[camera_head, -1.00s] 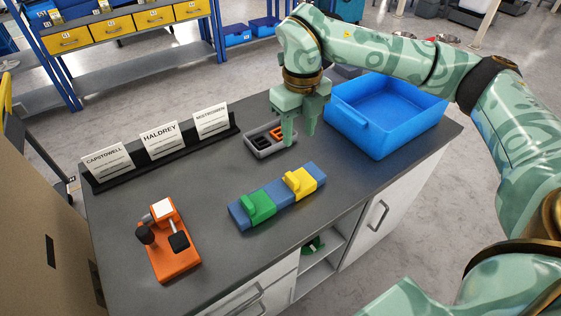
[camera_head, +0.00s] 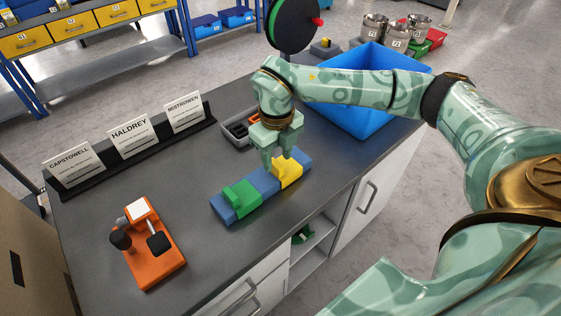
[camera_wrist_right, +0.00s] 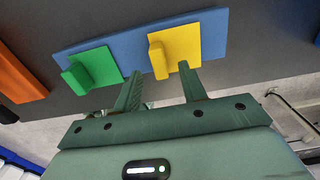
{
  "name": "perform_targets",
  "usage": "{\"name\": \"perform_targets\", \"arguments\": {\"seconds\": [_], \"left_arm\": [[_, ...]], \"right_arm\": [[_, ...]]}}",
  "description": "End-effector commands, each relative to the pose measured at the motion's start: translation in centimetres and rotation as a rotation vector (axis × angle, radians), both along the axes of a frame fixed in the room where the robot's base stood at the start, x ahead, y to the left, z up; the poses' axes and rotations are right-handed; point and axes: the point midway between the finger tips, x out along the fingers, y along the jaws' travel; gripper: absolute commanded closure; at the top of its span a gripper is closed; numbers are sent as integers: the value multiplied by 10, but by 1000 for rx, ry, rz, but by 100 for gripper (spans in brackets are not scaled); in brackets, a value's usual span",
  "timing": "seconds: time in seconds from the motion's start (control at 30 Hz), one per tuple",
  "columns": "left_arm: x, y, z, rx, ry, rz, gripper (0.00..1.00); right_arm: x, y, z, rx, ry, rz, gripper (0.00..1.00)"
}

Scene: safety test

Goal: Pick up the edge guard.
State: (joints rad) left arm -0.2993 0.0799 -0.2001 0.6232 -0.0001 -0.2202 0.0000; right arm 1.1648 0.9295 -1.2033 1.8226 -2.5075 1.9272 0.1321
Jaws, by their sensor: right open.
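A blue bar (camera_head: 261,181) lies on the dark worktop with a green piece (camera_head: 241,198) and a yellow piece (camera_head: 289,173) on it, each with an upright grip. No label shows which of these is the edge guard. My right gripper (camera_head: 278,160) is open and points down at the yellow piece. In the right wrist view, its fingers (camera_wrist_right: 160,71) are spread on either side of the grip of the yellow piece (camera_wrist_right: 179,43), which is not clamped. The green piece (camera_wrist_right: 95,68) is to the left there. My left gripper is out of view.
An orange fixture (camera_head: 155,262) with white and black parts stands at the front left. Name cards (camera_head: 129,135) stand in a black holder at the back. A grey tray (camera_head: 236,139) with black and orange items and a blue bin (camera_head: 352,122) stand behind my right arm.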

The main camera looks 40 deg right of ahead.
Motion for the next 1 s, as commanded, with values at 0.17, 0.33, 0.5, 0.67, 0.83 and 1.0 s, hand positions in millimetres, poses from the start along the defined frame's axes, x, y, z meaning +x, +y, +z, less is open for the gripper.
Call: {"name": "perform_targets", "arguments": {"seconds": [0.17,0.33,0.5,0.67,0.83,1.0], "left_arm": [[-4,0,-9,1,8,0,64],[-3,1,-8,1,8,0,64],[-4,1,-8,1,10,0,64],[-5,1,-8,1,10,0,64],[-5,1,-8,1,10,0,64],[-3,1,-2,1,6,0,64]], "right_arm": [[-1,0,-27,0,3,1,58],[0,0,-25,0,0,1,58],[0,0,-25,0,0,1,100],[0,0,-25,0,0,1,100],[0,0,-24,-1,0,1,100],[0,0,-10,-1,-4,1,100]]}}
